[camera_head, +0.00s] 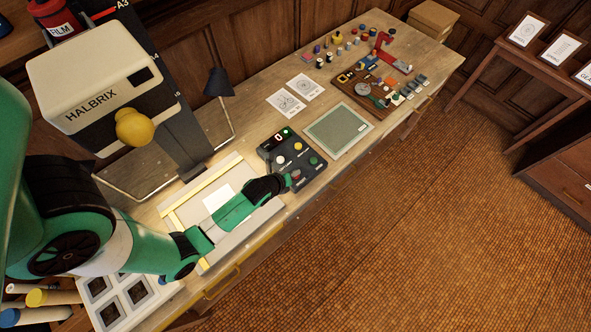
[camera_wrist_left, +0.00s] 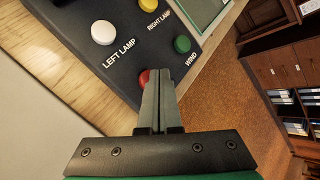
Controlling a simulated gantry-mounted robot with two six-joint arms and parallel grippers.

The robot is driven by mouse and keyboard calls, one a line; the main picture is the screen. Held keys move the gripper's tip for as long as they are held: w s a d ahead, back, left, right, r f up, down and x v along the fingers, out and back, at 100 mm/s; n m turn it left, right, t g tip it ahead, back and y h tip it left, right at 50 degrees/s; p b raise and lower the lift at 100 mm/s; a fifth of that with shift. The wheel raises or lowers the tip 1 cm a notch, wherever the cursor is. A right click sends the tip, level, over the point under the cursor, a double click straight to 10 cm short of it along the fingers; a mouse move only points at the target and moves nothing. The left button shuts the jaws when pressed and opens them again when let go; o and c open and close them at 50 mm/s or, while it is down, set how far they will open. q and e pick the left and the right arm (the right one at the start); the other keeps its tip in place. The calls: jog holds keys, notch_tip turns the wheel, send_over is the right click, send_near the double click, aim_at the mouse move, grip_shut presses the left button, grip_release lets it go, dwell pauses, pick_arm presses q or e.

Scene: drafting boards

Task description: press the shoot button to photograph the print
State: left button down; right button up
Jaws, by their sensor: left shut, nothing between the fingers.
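The dark control panel (camera_head: 270,150) lies on the bench and also fills the upper left of the left wrist view (camera_wrist_left: 75,60). It carries a white LEFT LAMP button (camera_wrist_left: 104,32), a yellow RIGHT LAMP button (camera_wrist_left: 158,23), a green WIND button (camera_wrist_left: 182,44) and a red button (camera_wrist_left: 144,76). The red button is partly hidden by my fingers and its label does not show. My left gripper (camera_head: 286,182) is shut and empty, its fingertips (camera_wrist_left: 158,72) right at the red button; I cannot tell whether they touch it. The white print (camera_head: 217,197) lies on the copy-stand base (camera_head: 183,206).
The cream HALBRIX camera (camera_head: 100,85) with a yellow knob stands over the stand. A green mat (camera_head: 338,128) lies beyond the panel. A dark lamp (camera_head: 218,84) and two printed sheets (camera_head: 286,103) are behind. Small parts crowd the bench's far end.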

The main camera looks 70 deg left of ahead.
pick_arm(q)
jog(key=shift+f+b, duration=0.3)
jog(key=shift+f, duration=0.15)
dwell(0.6)
jog(key=shift+r+p, duration=0.9)
jog(key=shift+p, duration=0.15)
notch_tip(320, 180, up, 5)
jog(key=p, duration=0.5)
jog(key=shift+d, duration=0.1)
dwell(0.6)
